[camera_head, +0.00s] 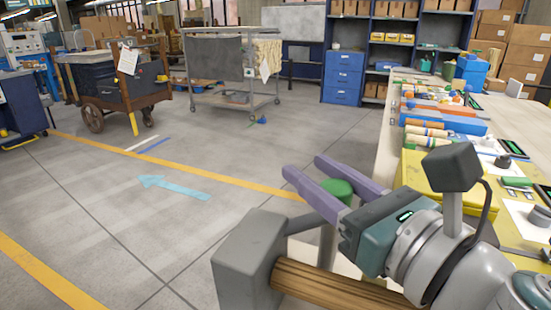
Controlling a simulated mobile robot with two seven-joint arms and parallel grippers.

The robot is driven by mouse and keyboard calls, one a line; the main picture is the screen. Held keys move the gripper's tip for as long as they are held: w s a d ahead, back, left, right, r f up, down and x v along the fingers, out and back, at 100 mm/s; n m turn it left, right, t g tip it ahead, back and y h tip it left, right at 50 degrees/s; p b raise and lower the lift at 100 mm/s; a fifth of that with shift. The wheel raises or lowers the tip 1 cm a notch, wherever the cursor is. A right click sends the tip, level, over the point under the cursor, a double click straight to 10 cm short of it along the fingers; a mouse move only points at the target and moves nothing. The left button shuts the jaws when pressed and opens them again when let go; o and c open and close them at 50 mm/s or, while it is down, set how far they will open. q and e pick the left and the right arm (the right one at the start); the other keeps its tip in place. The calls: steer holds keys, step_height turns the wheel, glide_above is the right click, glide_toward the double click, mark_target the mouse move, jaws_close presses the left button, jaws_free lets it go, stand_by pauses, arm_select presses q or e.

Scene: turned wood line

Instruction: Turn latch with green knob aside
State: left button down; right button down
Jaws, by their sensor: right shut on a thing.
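My right gripper (304,168) reaches in from the lower right with two purple fingers. It is shut on the green knob (337,187), which sits between the fingers, behind their tips. A grey upright part (327,243) shows below the knob. A grey bar (302,223) runs beside it, close to a large grey block (247,262); I cannot tell how the latch joins them. The gripper body hides the far side of the latch. My left gripper is not in view.
A thick wooden rod (330,287) runs right from the grey block. The long workbench (375,147) on the right carries a yellow tray (432,178), turned pieces and tools. A wooden cart (112,92) and a wheeled rack (233,68) stand farther back. Open floor lies left.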

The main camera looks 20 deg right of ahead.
mark_target(348, 200)
stand_by(0.4)
steer(key=shift+c, duration=2.1)
jaws_free()
steer(key=b+v, duration=0.2)
steer(key=v, duration=0.6)
steer(key=shift+s+d+f+b, duration=0.1)
steer(key=shift+s+f+b, duration=0.05)
steer(key=shift+s+b, duration=0.25)
steer(key=shift+s+d, duration=0.15)
steer(key=shift+s, duration=0.4)
steer(key=shift+c, duration=0.4)
